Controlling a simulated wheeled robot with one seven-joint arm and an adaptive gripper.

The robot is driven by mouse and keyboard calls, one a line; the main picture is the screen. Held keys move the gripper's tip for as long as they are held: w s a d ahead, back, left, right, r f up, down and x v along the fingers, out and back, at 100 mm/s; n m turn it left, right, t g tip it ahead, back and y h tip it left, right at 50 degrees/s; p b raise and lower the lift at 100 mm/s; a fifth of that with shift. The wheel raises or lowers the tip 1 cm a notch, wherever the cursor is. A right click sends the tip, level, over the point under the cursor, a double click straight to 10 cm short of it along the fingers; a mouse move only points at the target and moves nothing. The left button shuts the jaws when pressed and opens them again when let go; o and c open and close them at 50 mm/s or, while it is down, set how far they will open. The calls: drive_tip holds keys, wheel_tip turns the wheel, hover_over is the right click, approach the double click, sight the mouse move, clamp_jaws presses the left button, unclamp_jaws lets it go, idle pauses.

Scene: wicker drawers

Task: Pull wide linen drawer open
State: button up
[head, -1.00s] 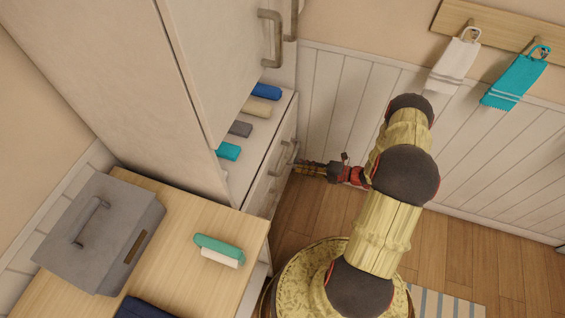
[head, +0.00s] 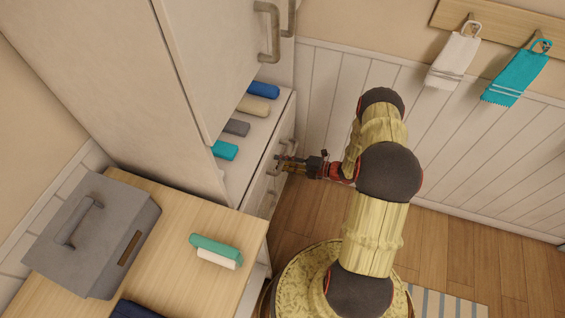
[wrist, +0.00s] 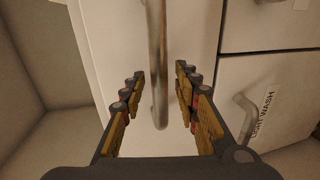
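The wide linen drawer seems to be the pale upper drawer front (head: 258,192) below the open shelf; I read no label on it. It also shows in the wrist view as a pale front (wrist: 192,32). My gripper (head: 283,162) is at this front, level with the handles. In the wrist view my gripper (wrist: 160,80) is open, its two fingers on either side of a metal bar handle (wrist: 157,50). I see gaps between the bar and both fingers. The drawer looks shut.
Another drawer front with a handle (wrist: 240,112) and a "LIGHT WASH" label (wrist: 263,114) is at the right. Folded cloths lie on the shelf (head: 236,172). Wooden floor is free at the right.

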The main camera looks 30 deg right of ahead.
drive_tip(key=shift+c, duration=0.5)
clamp_jaws()
idle(0.3)
